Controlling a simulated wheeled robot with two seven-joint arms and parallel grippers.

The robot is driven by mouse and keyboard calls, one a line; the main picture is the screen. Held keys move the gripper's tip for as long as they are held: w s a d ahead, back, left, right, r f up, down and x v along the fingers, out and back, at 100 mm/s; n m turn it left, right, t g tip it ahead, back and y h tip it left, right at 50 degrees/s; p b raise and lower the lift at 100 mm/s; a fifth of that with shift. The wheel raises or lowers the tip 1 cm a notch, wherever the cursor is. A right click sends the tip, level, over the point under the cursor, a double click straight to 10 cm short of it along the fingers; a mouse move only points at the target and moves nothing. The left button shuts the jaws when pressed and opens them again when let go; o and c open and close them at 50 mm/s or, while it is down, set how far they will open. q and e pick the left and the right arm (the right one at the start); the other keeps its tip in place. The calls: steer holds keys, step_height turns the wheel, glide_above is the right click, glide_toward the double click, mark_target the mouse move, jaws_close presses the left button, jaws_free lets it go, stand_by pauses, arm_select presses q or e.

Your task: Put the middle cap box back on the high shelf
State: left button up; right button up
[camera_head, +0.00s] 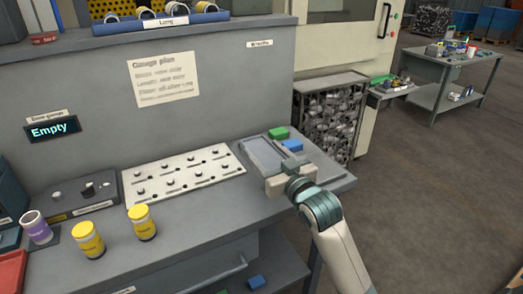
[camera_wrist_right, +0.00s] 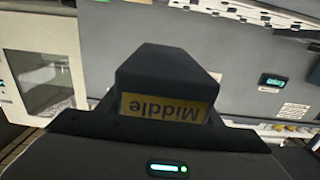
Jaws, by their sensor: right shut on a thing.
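The middle cap box shows in the right wrist view by its yellow "Middle" label (camera_wrist_right: 165,108), which reads upside down just ahead of the gripper's dark body. My right gripper (camera_head: 289,172) is shut on this box, over the right end of the bench in the head view. I cannot make out the box clearly in the head view, where the hand hides the grip. The high shelf (camera_head: 215,27) runs along the top left, with a blue box labelled "Long" (camera_head: 167,22) on it. My left gripper is not in view.
The bench (camera_head: 190,215) carries a white pegged plate (camera_head: 183,174), two yellow cans (camera_head: 88,241), a purple-labelled can (camera_head: 36,229) and a dark block (camera_head: 88,196). Green (camera_head: 279,132) and blue (camera_head: 292,144) blocks lie near the gripper. A wire bin (camera_head: 328,115) stands behind it. Open floor lies right.

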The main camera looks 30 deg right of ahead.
steer(key=s+a+f, duration=0.6)
steer(key=s+a, duration=0.3)
steer(key=a, duration=0.1)
steer(key=shift+s+f+h, duration=0.2)
steer(key=shift+s+h, duration=0.1)
steer(key=shift+s, duration=0.1)
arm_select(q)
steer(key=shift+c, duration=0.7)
